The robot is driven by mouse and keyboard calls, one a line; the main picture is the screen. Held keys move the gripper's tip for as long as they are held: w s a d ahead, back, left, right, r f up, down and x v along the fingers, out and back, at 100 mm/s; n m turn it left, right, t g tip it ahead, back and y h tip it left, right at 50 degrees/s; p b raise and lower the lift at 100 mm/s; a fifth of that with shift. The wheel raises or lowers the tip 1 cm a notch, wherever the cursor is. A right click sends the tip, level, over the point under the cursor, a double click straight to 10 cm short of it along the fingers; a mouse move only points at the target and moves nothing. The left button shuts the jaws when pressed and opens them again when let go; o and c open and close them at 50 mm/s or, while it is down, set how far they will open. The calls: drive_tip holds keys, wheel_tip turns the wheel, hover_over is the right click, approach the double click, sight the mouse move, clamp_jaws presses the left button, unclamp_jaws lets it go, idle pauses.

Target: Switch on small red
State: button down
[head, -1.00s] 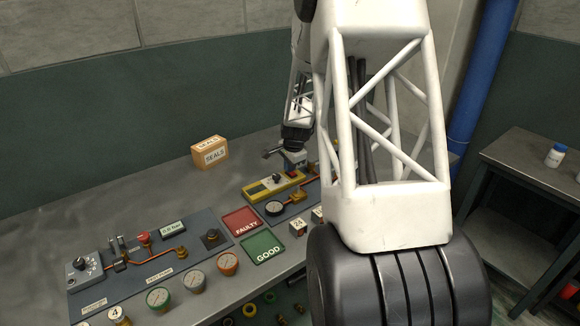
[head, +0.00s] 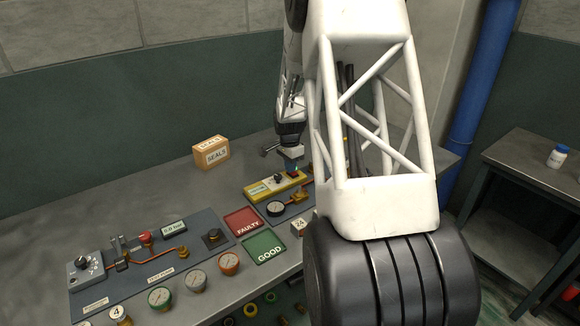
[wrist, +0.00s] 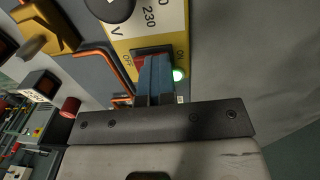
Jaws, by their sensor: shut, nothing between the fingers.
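The small red switch (wrist: 140,62) sits in a dark frame on the yellow unit (wrist: 121,42), between the words OFF and ON. A green lamp (wrist: 179,75) glows beside ON. My gripper (wrist: 155,68) is shut and empty, with its blue fingertips at the switch and covering much of it. Whether they touch it, and which way the switch is tipped, I cannot tell. In the head view my gripper (head: 292,165) is over the right end of the yellow unit (head: 262,189), near its black knob.
A gauge (head: 276,208) and copper pipe lie in front of the unit. The red FAULTY tray (head: 236,216) and green GOOD tray (head: 258,244) are left of them. A SEALS box (head: 211,151) stands behind. A control panel with several gauges fills the left. The bench's back left is bare.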

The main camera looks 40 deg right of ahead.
drive_tip(key=shift+s+f, duration=0.8)
drive_tip(key=shift+s, duration=0.25)
drive_tip(key=shift+r, duration=0.15)
wheel_tip(320, 180, up, 15)
drive_tip(key=w, duration=0.1)
drive_tip(key=shift+w+r, duration=0.2)
drive_tip(key=shift+w, duration=0.05)
drive_tip(key=shift+s+d, duration=0.1)
drive_tip(key=shift+s+t, duration=1.35)
drive_tip(key=shift+t, duration=0.15)
drive_tip(key=shift+f, duration=0.15)
